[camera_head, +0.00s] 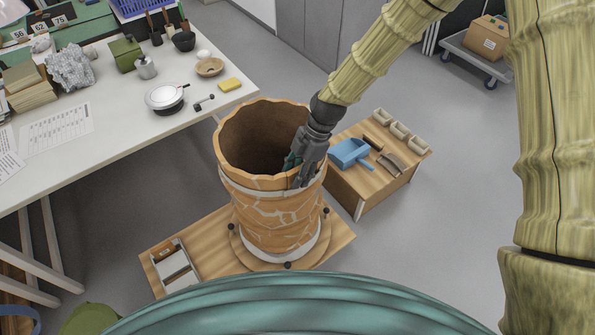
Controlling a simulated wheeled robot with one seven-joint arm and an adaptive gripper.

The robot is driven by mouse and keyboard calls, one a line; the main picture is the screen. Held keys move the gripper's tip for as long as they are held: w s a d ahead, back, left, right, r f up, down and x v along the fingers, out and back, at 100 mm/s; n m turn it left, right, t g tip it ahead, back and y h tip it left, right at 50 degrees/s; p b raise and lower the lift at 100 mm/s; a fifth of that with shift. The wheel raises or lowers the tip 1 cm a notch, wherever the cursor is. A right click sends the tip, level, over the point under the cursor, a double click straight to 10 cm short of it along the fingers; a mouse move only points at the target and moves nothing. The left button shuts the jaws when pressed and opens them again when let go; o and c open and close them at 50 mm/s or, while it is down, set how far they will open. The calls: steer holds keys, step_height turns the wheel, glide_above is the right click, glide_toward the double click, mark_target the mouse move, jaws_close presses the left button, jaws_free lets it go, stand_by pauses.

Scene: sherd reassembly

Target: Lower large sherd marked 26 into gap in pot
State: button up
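The pot (258,207) is a tall orange-brown vessel with pale joint lines and a pale band below its rim. It stands upright with its dark inside open to the top. My gripper (297,172) points down at the pot's right rim, with its fingers over the wall and partly inside the mouth. Teal parts show at its fingers. I cannot make out the sherd marked 26 or its number, nor the gap; the gripper covers that part of the wall. Whether the fingers are closed on a sherd is not clear.
The pot stands on a round wooden base with black knobs, on a low wooden platform (213,238). A small wooden table (372,190) with a blue dustpan (349,153) and pale trays stands close right. A white worktable (115,130) with tools lies left. Grey floor is open at far right.

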steer(key=shift+d+f, duration=0.2)
steer(key=shift+f, duration=0.55)
steer(key=shift+d+r, duration=0.15)
steer(key=shift+r, duration=0.15)
steer(key=shift+r, duration=0.1)
steer(key=shift+w+r, duration=0.2)
steer(key=shift+r, duration=0.25)
steer(key=v, duration=1.1)
steer(key=shift+w, duration=0.1)
